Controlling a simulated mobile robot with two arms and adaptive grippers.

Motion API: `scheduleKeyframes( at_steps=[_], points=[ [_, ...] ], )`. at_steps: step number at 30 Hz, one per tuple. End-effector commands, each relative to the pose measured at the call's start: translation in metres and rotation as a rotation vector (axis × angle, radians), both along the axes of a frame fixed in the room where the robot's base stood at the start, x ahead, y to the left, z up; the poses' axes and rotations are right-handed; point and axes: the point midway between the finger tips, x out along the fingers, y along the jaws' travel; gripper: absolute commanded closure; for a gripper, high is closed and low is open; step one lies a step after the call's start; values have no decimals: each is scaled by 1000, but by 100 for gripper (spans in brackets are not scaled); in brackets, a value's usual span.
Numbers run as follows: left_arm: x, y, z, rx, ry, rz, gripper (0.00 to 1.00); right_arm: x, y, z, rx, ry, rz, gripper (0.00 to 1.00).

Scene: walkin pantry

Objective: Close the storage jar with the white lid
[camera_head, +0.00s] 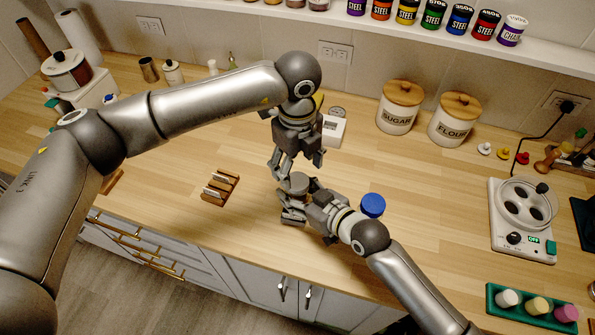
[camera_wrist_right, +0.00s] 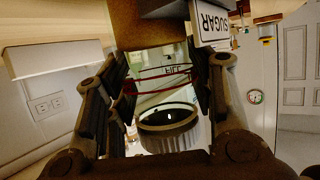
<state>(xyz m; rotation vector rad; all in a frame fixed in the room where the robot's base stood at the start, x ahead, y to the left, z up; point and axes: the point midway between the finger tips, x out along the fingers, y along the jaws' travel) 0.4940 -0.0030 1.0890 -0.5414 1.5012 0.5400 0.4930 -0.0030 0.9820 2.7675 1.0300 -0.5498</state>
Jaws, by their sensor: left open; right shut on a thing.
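My right gripper (camera_head: 295,203) is shut on a clear-looking jar (camera_wrist_right: 160,84) with a red line and FILL lettering, which shows between its fingers in the right wrist view. A grey, ribbed round piece (camera_wrist_right: 168,137) with a dark centre lies at the jar's end; I cannot tell if it is the lid or the rim. In the head view a grey round top (camera_head: 299,182) shows at the right fingers. My left gripper (camera_head: 284,170) is open, pointing down just above and left of this top. I cannot make out a clearly white lid.
A blue round lid (camera_head: 372,205) lies right of my right gripper. A small wooden rack (camera_head: 220,188) stands to the left. SUGAR (camera_head: 400,108) and FLOUR (camera_head: 456,120) canisters stand behind. A white timer-like box (camera_head: 332,131) is behind my left gripper. A hotplate (camera_head: 523,220) and green tray (camera_head: 531,319) are at right.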

Motion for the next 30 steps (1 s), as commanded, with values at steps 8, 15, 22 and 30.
scheduleKeyframes(
  at_steps=[8, 15, 22, 30],
  points=[
    [0, 0, 6, 0, 1, -1, 33, 0, 0, 0, -1, 1, 0, 100],
    [-1, -2, 22, -4, 2, 75, 36, 0, 0, 0, -1, 1, 0, 100],
    [-1, 0, 40, -2, 2, 171, 36, 0, 0, 0, -1, 1, 0, 100],
    [-1, 0, 41, -1, 1, 174, 36, 0, 0, 0, -1, 1, 0, 100]
  ],
)
